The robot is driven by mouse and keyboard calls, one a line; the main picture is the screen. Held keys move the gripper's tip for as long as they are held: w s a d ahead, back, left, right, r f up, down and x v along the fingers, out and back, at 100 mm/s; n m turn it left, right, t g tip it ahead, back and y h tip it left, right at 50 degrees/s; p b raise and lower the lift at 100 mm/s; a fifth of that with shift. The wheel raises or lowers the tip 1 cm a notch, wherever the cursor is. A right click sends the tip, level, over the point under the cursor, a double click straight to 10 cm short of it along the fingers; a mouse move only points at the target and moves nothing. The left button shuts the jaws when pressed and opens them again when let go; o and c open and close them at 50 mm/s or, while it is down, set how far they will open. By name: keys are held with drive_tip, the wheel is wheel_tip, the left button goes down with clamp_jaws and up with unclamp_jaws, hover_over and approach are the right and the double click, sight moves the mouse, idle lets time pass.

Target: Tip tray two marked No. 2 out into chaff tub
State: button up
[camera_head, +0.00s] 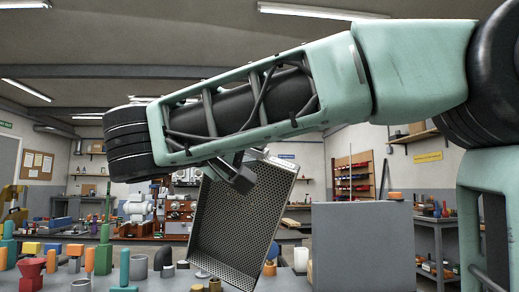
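A perforated metal tray (238,222) is up in the air at the middle of the view, steeply tilted with its open side facing me. No beans or chaff show on the part of its floor that I see. I cannot read a No. 2 mark on it. My gripper (242,172) is at the tray's upper rim and appears shut on it; my forearm hides part of that grip. I cannot pick out the chaff tub for certain; a plain grey box or panel (362,248) stands to the right of the tray.
A bench at the lower left holds several coloured blocks and cylinders, including a red funnel-like piece (32,268). A white cylinder (301,260) stands just right of the tray. A shelf table (440,225) is at the right. My arm spans the upper view.

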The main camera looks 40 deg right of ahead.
drive_tip(key=shift+s+a+f+b, duration=0.25)
drive_tip(key=shift+s+a+b, duration=0.2)
drive_tip(key=shift+b, duration=1.75)
drive_tip(key=shift+s+a+f+m+h+b, duration=0.15)
drive_tip(key=shift+s+a+h+b, duration=0.2)
drive_tip(key=shift+a, duration=0.2)
drive_tip(key=shift+s+a+f+m+h+b, duration=0.1)
drive_tip(key=shift+s+a+m+h+b, duration=0.05)
drive_tip(key=shift+s+a+h+b, duration=0.3)
drive_tip(key=shift+w+a, duration=0.1)
drive_tip(key=shift+r, duration=0.2)
wheel_tip(320, 180, up, 3)
drive_tip(key=shift+f+p, duration=0.1)
drive_tip(key=shift+p, duration=1)
